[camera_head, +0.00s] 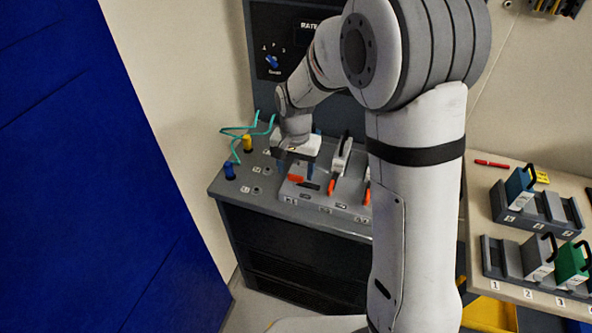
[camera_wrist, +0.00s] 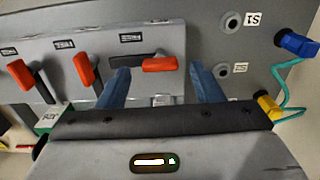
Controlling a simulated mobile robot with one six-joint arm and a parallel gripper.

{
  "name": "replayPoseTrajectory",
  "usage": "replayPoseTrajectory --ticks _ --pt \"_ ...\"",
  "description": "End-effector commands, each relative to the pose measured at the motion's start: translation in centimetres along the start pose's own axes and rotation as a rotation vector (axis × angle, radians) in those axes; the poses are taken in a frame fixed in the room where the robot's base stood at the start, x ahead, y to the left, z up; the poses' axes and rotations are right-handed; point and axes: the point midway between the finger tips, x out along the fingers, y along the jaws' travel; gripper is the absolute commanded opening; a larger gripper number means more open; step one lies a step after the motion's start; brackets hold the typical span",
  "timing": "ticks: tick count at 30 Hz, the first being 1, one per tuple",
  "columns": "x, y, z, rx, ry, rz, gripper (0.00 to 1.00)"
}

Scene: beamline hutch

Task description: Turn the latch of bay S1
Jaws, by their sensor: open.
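The S1 latch is the red lever (camera_head: 295,178) at the left end of the row on the grey bay block (camera_head: 325,208). It lies sideways, unlike its two neighbours. In the wrist view the red lever (camera_wrist: 160,64) lies between the blue fingertips of my gripper (camera_wrist: 159,68). The fingers stand apart on either side of it, with gaps visible. My gripper (camera_head: 295,168) is open, points down and is over the S1 bay in the head view. The printed label is too small to read surely. My wrist hides the back of this bay.
Two other red levers (camera_wrist: 83,68) (camera_wrist: 20,74) stand close beside in the row. A blue plug (camera_head: 230,171) and a yellow plug (camera_head: 247,143) with green cables are at the left. A table (camera_head: 480,207) with module racks (camera_head: 543,226) is at the right.

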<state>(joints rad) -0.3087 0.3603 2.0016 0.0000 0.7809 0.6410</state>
Motion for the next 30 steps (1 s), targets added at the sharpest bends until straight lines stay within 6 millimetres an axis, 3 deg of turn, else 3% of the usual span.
replayPoseTrajectory --ticks 6,14,30 --pt "1.7 0.0 0.0 -0.001 0.000 0.000 0.60" --pt "1.9 -0.1 0.0 -0.002 0.001 -0.001 0.60" --pt "1.8 -0.1 0.1 -0.003 0.001 -0.001 0.16"
